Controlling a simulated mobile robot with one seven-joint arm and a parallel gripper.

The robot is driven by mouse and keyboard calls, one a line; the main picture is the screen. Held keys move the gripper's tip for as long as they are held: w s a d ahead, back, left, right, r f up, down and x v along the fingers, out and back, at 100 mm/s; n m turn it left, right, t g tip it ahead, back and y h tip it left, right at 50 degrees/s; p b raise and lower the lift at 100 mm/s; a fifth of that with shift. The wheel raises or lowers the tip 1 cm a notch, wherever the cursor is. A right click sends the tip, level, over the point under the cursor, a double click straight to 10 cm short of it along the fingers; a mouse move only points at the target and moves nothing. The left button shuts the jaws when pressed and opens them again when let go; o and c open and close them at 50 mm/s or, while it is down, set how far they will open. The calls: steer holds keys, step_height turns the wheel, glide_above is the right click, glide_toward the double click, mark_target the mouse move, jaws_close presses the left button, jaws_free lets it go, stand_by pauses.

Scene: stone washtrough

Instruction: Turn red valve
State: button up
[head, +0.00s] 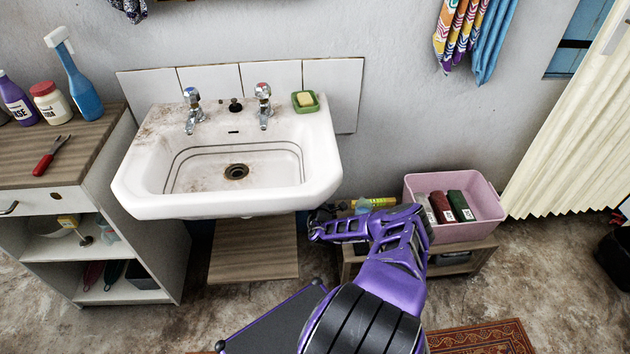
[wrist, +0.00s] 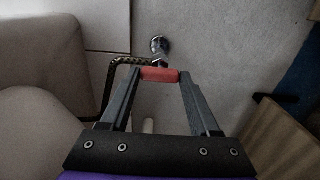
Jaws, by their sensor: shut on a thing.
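The red valve handle (wrist: 160,75) shows in the wrist view as a short red bar. It sits by a metal fitting (wrist: 159,45) on the wall, with a braided hose (wrist: 115,75) at its left. My gripper (wrist: 162,78) has one finger at each end of the red handle and is shut on it. In the head view my arm reaches down to the right of the sink, with my gripper (head: 318,228) low beside the basin. The valve cannot be made out in the head view.
The white sink (head: 325,170) overhangs just left of my gripper. A wooden panel (head: 253,250) is under the sink. A cabinet (head: 150,240) stands at the left.

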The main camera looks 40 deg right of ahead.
steer(key=o, duration=1.4)
steer(key=shift+c, duration=0.2)
steer(key=shift+s, duration=0.1)
steer(key=p+v, duration=0.1)
steer(key=v, duration=0.6)
steer(key=shift+s+p, duration=0.2)
steer(key=shift+p, duration=0.1)
steer(key=shift+w, duration=0.1)
